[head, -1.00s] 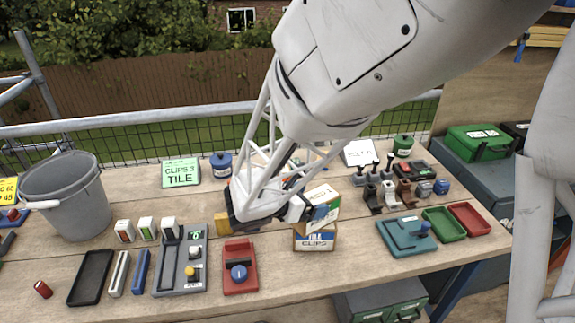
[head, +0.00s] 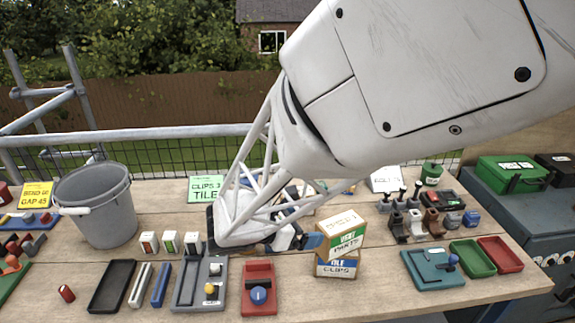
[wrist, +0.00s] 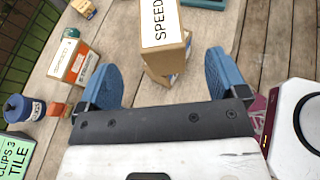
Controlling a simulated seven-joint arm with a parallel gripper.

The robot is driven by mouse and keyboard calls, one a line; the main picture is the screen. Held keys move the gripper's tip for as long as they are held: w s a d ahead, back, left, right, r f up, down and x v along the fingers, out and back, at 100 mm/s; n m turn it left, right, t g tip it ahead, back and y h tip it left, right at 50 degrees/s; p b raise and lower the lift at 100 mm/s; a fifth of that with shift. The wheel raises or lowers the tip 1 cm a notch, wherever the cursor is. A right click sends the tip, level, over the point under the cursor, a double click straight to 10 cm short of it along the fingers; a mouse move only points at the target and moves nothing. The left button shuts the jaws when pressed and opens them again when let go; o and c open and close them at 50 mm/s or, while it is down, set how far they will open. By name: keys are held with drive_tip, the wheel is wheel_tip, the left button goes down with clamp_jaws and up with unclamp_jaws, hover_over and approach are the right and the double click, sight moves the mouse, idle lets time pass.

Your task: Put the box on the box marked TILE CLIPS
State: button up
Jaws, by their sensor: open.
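The upper cardboard box (head: 341,235), with a white top and a green side label, rests on the TILE CLIPS box (head: 337,266). It is turned relative to the lower box, whose blue and white label shows below it. In the wrist view the upper box (wrist: 163,35) has "SPEED" on top, and part of the lower box (wrist: 166,77) shows beneath. My gripper (wrist: 160,82) is open, its two blue fingers spread apart with nothing between them, just short of the stack. In the head view my arm hides most of it, left of the boxes.
A grey bucket (head: 101,205) stands at the left. A red block with a blue knob (head: 259,288) and a grey switch panel (head: 199,284) lie in front. Brown and white holders (head: 409,222) and a teal fixture (head: 432,268) are at the right. Another labelled box (wrist: 73,58) stands left in the wrist view.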

drive_tip(key=shift+v, duration=1.05)
drive_tip(key=shift+d, duration=0.1)
drive_tip(key=s+d+r+m+g+y, duration=0.1)
drive_tip(key=s+d+r+m+y, duration=0.3)
drive_tip(key=s+m, duration=0.4)
drive_tip(key=s+d+r+m+g+y, duration=0.1)
drive_tip(key=s+d+r+m+y, duration=0.3)
drive_tip(key=m, duration=1)
drive_tip(key=s+d+y, duration=0.3)
drive_tip(key=s+y, duration=0.1)
drive_tip(key=s, duration=0.1)
drive_tip(key=shift+d+m+g, duration=0.3)
drive_tip(key=shift+d, duration=0.05)
